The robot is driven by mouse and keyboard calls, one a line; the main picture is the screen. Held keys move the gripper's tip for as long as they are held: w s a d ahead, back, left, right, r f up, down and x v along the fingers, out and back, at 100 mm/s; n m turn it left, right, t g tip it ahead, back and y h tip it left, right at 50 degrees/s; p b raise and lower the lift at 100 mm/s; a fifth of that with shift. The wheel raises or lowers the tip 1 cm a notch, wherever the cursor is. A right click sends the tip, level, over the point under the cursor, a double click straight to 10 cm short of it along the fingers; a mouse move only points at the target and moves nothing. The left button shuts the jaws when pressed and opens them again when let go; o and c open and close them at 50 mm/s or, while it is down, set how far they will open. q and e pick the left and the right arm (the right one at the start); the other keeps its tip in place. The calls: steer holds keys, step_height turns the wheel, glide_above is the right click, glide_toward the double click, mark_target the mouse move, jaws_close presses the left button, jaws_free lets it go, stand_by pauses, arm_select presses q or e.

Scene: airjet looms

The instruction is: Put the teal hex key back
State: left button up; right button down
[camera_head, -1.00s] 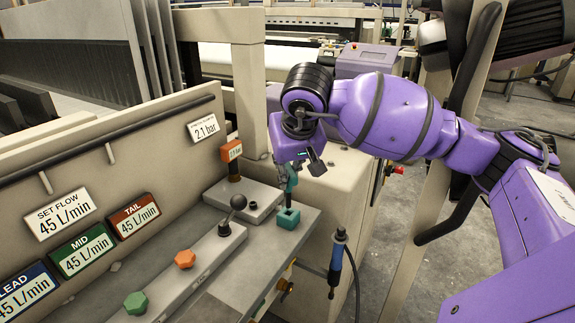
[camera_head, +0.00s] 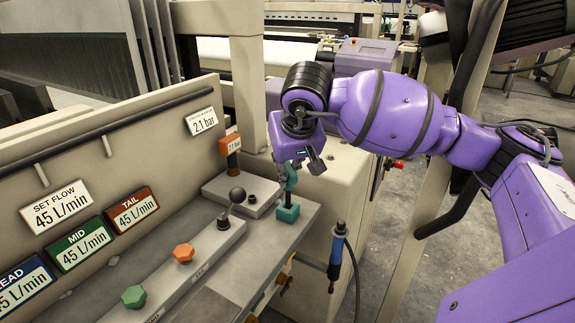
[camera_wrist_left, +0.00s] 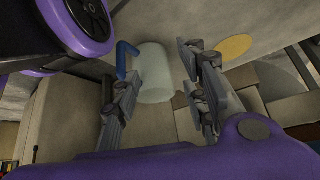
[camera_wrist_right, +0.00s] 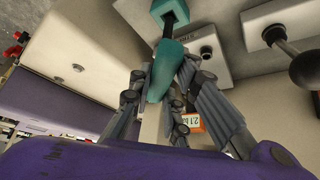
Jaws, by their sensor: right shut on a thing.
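The teal hex key (camera_head: 291,177) is upright in my right gripper (camera_head: 289,166), above the front right corner of the grey ledge. Its dark shaft points down at the teal holder block (camera_head: 287,214) and meets its top. In the right wrist view, the fingers of my right gripper (camera_wrist_right: 165,88) close around the teal handle (camera_wrist_right: 164,68). The dark shaft reaches the opening of the holder block (camera_wrist_right: 170,10); its tip is hidden, so I cannot tell how deep it sits. My left gripper (camera_wrist_left: 155,82) shows only in its wrist view, with its fingers apart.
A black ball-knob lever (camera_head: 237,196) and an orange gauge post (camera_head: 231,144) stand left of the holder. A blue-handled tool (camera_head: 336,255) hangs in front of the ledge. A pale cylinder (camera_wrist_left: 155,75) and a blue hook (camera_wrist_left: 124,59) show near my left fingers.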

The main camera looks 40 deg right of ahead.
mark_target(288, 189)
arm_select(q)
steer(key=shift+s+f+b, duration=0.25)
steer(key=shift+f+b, duration=0.35)
steer(key=shift+f, duration=0.05)
steer(key=shift+s+f+b, duration=0.25)
steer(key=shift+f+b, duration=0.3)
steer(key=shift+f, duration=0.05)
arm_select(e)
steer(key=shift+f, duration=1.8)
steer(key=c, duration=0.8)
jaws_free()
steer(key=shift+o, duration=0.2)
steer(key=shift+r, duration=0.1)
arm_select(q)
step_height(288, 189, up, 6)
steer(key=w+p, duration=0.2)
steer(key=p, duration=0.3)
steer(key=shift+w+p, duration=0.2)
steer(key=shift+p, duration=0.15)
arm_select(e)
steer(key=shift+v, duration=5)
